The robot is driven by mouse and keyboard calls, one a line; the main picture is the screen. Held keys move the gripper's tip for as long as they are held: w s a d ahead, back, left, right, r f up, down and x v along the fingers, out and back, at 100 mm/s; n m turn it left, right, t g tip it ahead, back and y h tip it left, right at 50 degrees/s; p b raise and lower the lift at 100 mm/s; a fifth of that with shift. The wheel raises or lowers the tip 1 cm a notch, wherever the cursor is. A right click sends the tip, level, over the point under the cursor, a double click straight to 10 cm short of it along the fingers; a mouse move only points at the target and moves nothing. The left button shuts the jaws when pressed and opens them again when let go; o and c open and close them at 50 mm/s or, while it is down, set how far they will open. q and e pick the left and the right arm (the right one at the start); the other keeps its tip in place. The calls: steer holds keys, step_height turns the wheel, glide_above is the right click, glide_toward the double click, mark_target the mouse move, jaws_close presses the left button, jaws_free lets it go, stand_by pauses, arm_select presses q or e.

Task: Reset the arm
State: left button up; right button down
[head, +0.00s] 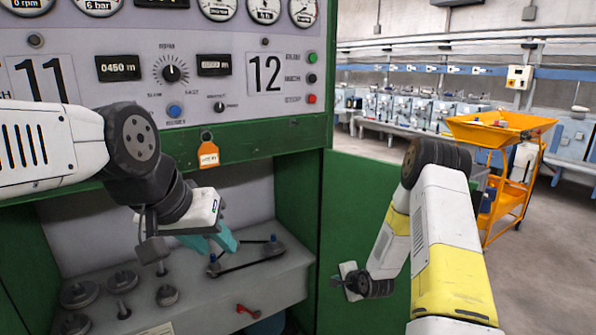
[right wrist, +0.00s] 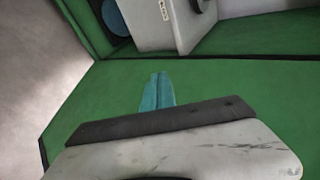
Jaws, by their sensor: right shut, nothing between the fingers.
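My left gripper (head: 212,242) hangs in front of the machine's open lower compartment, above its grey shelf (head: 262,288). Its two teal fingers look spread apart, with nothing seen between them. My right gripper (right wrist: 158,78) shows in the right wrist view with its teal fingers together and empty, in front of a green panel (right wrist: 225,85). In the head view my right arm reaches down beside the open green door (head: 345,205), and its fingers are hidden there.
The green machine's gauge panel (head: 215,105) is above the compartment. The shelf holds a belt on small pulleys (head: 245,262), several round weights (head: 78,294) and a red lever (head: 252,311). An orange cart (head: 510,185) stands on the right, with open floor (head: 555,270) near it.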

steer(key=s+d+r+n+g+h, duration=0.15)
steer(key=s+r+n, duration=0.3)
steer(key=r, duration=0.95)
steer(key=s+d+r+n+h, duration=0.1)
steer(key=s+d+r+n, duration=0.3)
steer(key=r, duration=1.1)
steer(key=s+a+r+n, duration=0.1)
steer(key=s+r+n, duration=0.1)
steer(key=s, duration=0.6)
steer(key=s+a+r+n+g, duration=0.1)
steer(key=s+r, duration=0.3)
steer(key=s, duration=0.5)
steer(key=s+a+r+n+g, duration=0.1)
steer(key=s+r, duration=0.3)
steer(key=s, duration=0.4)
steer(key=shift+s+a+n+y, duration=0.2)
steer(key=shift+a+n+y, duration=0.25)
steer(key=shift+a+n, duration=0.3)
steer(key=shift+d+r, duration=0.1)
